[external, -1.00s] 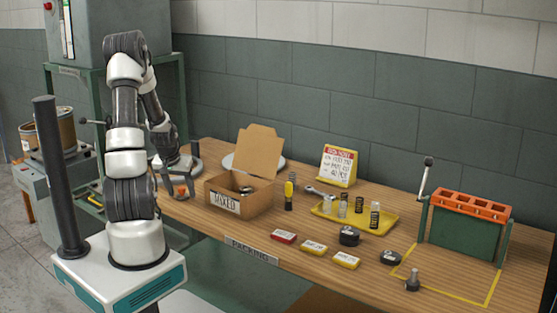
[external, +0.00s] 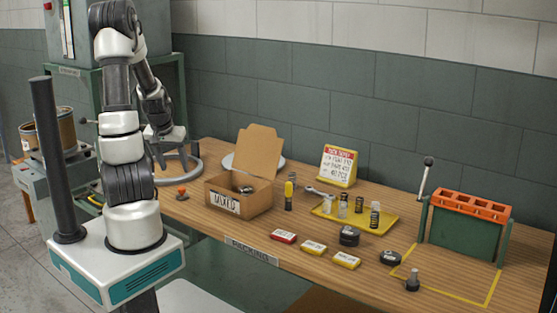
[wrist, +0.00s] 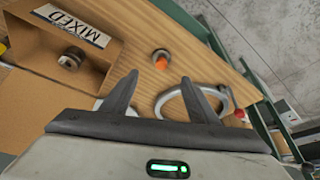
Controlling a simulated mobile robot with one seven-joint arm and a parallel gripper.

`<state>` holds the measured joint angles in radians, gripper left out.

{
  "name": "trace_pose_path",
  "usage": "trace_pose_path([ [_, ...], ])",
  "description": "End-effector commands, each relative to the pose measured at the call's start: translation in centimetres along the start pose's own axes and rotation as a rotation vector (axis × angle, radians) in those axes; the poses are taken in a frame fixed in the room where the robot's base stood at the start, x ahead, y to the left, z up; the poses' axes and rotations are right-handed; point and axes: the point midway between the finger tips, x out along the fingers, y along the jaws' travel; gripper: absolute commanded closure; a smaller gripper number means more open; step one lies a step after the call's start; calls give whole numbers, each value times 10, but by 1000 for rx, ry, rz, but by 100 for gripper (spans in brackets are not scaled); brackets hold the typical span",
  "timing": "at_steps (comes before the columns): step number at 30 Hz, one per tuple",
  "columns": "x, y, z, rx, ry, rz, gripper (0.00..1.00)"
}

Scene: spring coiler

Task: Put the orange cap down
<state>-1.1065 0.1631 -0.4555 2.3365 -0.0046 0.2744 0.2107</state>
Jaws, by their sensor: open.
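The orange cap (external: 182,191) rests on the wooden bench near its left front edge, left of the cardboard box. It also shows in the wrist view (wrist: 161,61), just beyond my fingertips, with a grey part around or under its orange top. My gripper (wrist: 160,77) is open and empty, its two fingers spread apart. In the external view my gripper is above and slightly left of the cap, clear of it.
The open cardboard box (external: 232,200) marked MIXED stands right of the cap. A grey ring-shaped fixture (wrist: 166,97) is close by on the bench. A yellow tray (external: 375,226) with springs and several small boxes and discs lie further right.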

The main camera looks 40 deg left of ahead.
Motion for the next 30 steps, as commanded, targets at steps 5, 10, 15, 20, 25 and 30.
trace_pose_path([
  [5, -46, 46, -2, 115, 9, -20, 46],
  [10, -121, 111, 19, 246, 44, -8, 46],
  [15, -190, 159, 61, 342, 89, 75, 46],
  [20, -226, 178, 97, 396, 103, 163, 46],
  [25, -238, 182, 113, 418, 100, 203, 46],
  [30, -238, 182, 114, 418, 99, 205, 46],
])
